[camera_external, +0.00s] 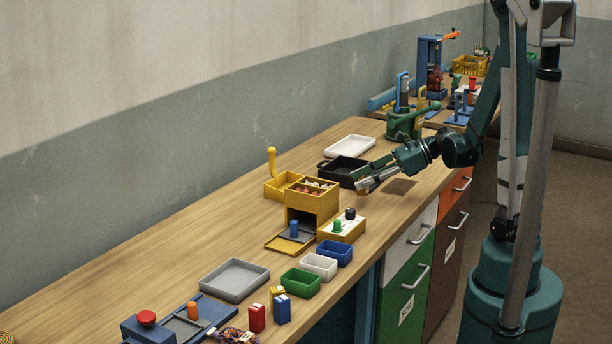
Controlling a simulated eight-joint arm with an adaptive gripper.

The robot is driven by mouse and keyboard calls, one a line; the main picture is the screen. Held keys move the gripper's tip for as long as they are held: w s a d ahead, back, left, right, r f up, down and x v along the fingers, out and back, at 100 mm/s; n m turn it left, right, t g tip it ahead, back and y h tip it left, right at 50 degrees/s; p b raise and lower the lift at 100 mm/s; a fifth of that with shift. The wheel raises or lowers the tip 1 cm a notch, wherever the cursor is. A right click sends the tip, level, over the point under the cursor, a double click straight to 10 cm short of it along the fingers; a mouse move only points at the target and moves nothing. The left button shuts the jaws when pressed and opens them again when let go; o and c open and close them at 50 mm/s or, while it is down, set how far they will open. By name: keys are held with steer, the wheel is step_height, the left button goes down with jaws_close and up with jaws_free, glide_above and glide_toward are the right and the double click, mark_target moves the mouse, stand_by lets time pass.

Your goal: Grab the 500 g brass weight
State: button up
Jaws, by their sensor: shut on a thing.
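My gripper (364,181) hangs above the wooden bench, in front of the black tray. It is shut on a small brass-coloured thing (367,187), which looks like the brass weight. The fingers hide most of it, and no 500 g mark can be read. A shadow lies on the bench to the right below the gripper, so the gripper appears to be clear of the wood. I cannot make out another brass weight elsewhere in view.
A black tray (333,176) and a white tray (350,147) lie behind my gripper. Small bins (319,266) line the front edge. The left rear bench is clear.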

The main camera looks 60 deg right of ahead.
steer(key=shift+r+p, duration=0.85)
steer(key=shift+r, duration=2.05)
